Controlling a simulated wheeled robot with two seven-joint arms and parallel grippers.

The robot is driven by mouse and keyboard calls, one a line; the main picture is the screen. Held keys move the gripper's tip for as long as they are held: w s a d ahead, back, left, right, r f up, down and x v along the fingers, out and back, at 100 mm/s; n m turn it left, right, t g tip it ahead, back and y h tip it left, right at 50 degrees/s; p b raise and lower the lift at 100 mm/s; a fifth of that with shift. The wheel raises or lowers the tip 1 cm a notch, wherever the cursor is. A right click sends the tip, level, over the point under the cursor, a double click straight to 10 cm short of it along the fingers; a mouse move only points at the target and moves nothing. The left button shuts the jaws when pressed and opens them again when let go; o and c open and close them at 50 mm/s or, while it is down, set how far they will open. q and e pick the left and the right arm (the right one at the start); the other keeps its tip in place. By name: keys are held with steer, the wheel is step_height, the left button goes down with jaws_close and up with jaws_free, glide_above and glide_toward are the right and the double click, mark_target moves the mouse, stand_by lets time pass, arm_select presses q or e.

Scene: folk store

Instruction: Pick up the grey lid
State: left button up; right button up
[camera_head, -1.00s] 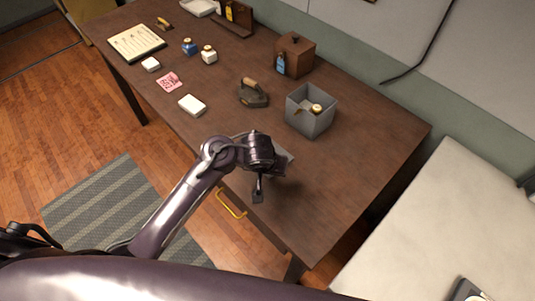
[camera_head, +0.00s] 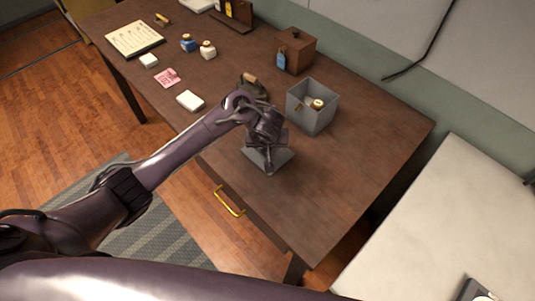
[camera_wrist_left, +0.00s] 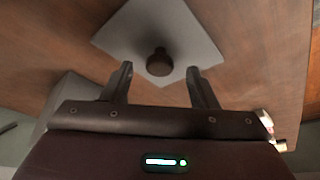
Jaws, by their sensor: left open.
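The grey lid (camera_head: 256,160) lies flat on the brown table near its front edge, partly hidden by my left gripper (camera_head: 268,164). In the left wrist view the lid (camera_wrist_left: 192,38) is a flat grey square with a dark round knob (camera_wrist_left: 160,63) in its middle. My left gripper (camera_wrist_left: 160,84) is open above the lid. The two fingertips are on either side of the knob, a little short of it in the picture, and nothing is between them. My right gripper is not in view.
An open grey box (camera_head: 312,117) with small items inside stands just behind the lid. A dark iron (camera_head: 252,88), a white block (camera_head: 190,101) and a wooden box (camera_head: 296,51) are on the table. The table's right part is clear.

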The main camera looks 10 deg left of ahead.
arm_select(q)
steer(key=shift+w+f, duration=0.3)
steer(key=shift+f, duration=0.3)
steer(key=c, duration=1.1)
